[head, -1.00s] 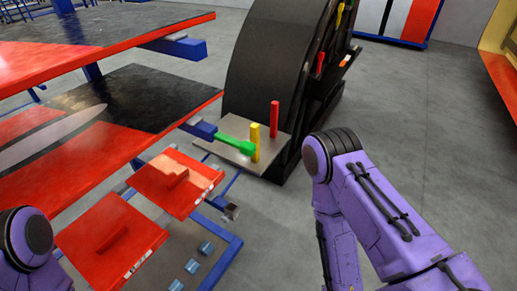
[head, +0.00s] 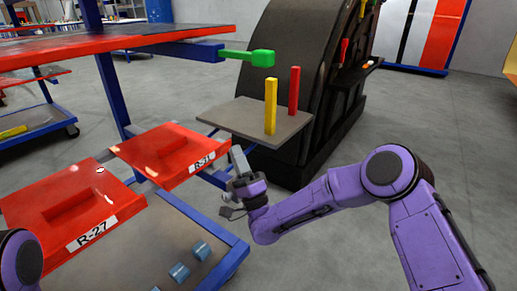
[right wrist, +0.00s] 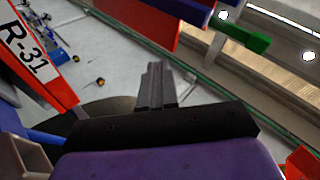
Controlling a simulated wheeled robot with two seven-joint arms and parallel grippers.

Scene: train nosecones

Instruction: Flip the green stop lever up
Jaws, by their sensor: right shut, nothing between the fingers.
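The green stop lever (head: 250,56) sticks out roughly level to the right from the end of a blue beam (head: 190,49), beside the red-edged table. In the right wrist view the green lever (right wrist: 240,35) shows at the upper right, beyond the fingers. My right gripper (head: 236,158) is shut and empty, pointing upward, below the lever and in front of the grey plate. Its closed fingers (right wrist: 156,86) show in the middle of the right wrist view, apart from the lever. My left gripper is out of view.
A yellow lever (head: 270,106) and a red lever (head: 294,91) stand upright on the grey plate (head: 237,116), near the black curved housing (head: 287,60). Red trays labelled R-31 (head: 170,150) and R-27 (head: 60,210) lie to the left. Floor at right is clear.

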